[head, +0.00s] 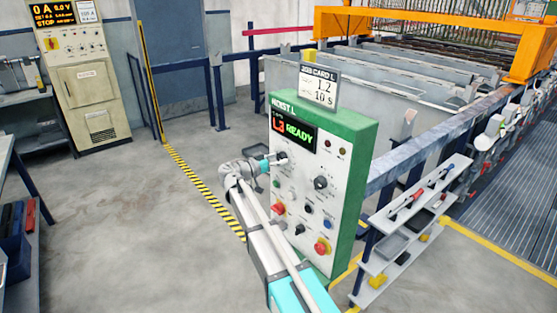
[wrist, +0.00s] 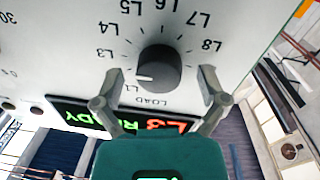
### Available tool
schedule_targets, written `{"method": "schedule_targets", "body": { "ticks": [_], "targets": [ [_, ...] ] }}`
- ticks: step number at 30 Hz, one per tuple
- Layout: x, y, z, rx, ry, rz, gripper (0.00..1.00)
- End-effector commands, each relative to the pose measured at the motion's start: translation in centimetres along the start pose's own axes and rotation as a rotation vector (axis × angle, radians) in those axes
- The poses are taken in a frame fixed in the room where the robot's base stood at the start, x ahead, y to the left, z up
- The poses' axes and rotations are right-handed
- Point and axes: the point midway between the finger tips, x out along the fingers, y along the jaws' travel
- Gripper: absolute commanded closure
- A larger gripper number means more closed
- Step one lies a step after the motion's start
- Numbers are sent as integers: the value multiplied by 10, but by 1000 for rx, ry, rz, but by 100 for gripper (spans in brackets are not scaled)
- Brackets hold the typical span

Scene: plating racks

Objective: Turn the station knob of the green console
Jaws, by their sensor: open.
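The green console (head: 357,153) has a white front panel and a display reading L3 READY under the label HOIST L. In the wrist view the dark round station knob (wrist: 160,68) sits on the panel, ringed by labels LOAD and L1 to L8, shown upside down. Its white mark points left in that view, between L1 and L3; I cannot read a label there. My gripper (wrist: 158,84) is open, its two fingers spread on either side of the knob, with gaps visible. In the head view my gripper (head: 271,161) is at the panel's upper left, partly covering the knob.
Other knobs and red, blue and black buttons are lower on the panel. A card (head: 319,87) stands on top of the console. A shelf rack (head: 404,250) stands to the right, tanks (head: 400,80) behind. The floor (head: 150,220) to the left is open.

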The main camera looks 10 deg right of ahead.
Motion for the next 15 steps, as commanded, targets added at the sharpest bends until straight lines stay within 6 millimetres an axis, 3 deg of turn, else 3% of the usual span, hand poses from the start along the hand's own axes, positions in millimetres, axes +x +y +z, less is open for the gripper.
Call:
{"method": "schedule_targets", "body": {
  "ticks": [9,15],
  "targets": [
    [1,0,0,0,0,0,9],
    [1,0,0,0,0,0,47]
  ]
}}
